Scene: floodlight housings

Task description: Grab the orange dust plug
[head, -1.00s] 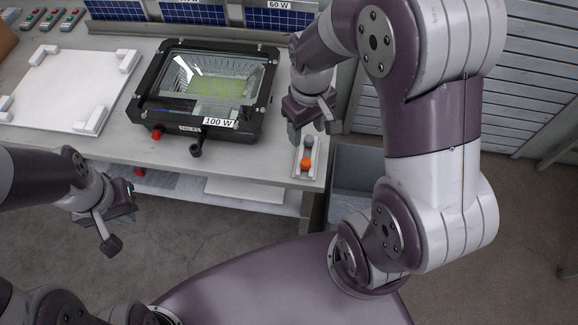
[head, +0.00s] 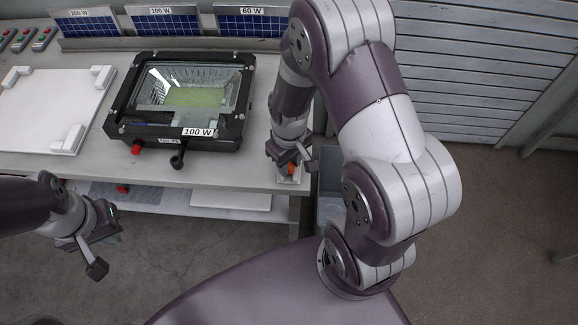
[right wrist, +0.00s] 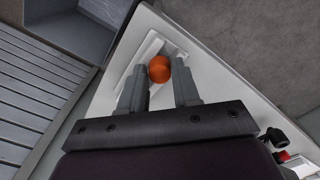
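The orange dust plug (head: 291,168) sits in a small white tray (head: 289,181) at the table's front right corner. In the right wrist view the plug (right wrist: 159,68) shows as a round orange knob between the fingertips. My right gripper (right wrist: 158,76) is open, one finger on each side of the plug; I cannot tell whether they touch it. In the head view my right gripper (head: 290,160) covers part of the tray, and the grey-blue plug seen there earlier is hidden. My left gripper (head: 98,252) hangs empty in front of the table, its opening unclear.
A black floodlight housing (head: 180,100) labelled 100 W stands left of the tray, with a red plug and a black connector at its front. A white board (head: 45,110) lies further left. Solar panels line the back. A grey bin (head: 330,185) stands right of the table.

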